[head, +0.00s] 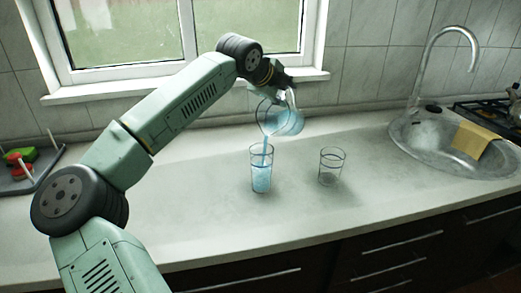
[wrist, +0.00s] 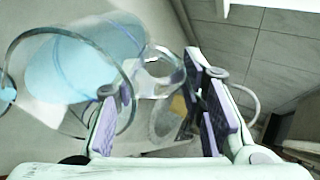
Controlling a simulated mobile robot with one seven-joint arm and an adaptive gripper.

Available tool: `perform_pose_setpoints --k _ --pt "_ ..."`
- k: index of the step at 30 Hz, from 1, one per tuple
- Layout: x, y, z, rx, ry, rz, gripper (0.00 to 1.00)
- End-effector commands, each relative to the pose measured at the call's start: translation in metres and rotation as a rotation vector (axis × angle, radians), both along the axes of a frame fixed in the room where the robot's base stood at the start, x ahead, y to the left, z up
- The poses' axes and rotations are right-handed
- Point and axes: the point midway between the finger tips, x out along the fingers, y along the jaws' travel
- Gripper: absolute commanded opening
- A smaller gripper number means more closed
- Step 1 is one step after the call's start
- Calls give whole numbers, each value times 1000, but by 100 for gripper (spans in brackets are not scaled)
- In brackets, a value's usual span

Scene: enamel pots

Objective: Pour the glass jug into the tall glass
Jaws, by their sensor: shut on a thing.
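The glass jug (head: 281,119) is tilted, with its mouth toward the left and blue liquid inside. A blue stream runs from its lip down into the tall glass (head: 261,171), which stands upright on the counter and holds blue liquid. My gripper (head: 289,88) is shut on the jug's handle, above and slightly right of the tall glass. In the wrist view the jug (wrist: 85,68) fills the upper left, and its handle reaches between the fingers of my gripper (wrist: 165,108). The tall glass is hard to make out in the wrist view.
A shorter empty glass (head: 331,167) stands right of the tall glass. A sink (head: 432,150) with a tap and a yellow cloth (head: 473,140) is at the right. A grey tray (head: 22,178) with colored items is at the far left. The counter's front is clear.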

Motion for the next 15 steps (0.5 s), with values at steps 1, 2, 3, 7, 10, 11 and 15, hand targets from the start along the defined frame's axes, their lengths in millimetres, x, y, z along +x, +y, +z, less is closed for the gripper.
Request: perform_pose_setpoints --k 1,2,3,7,10,11,15 --pt "0 -1 3 -3 -8 -1 0" --pt "0 -1 3 -4 -9 -1 0" --pt "0 -1 3 -5 -11 -1 0" --pt "0 -2 4 -7 -17 0 0" --pt "0 -3 4 -9 -20 0 0" --pt "0 -3 4 -10 -22 -1 0" --pt "0 -4 5 -14 -28 0 0"
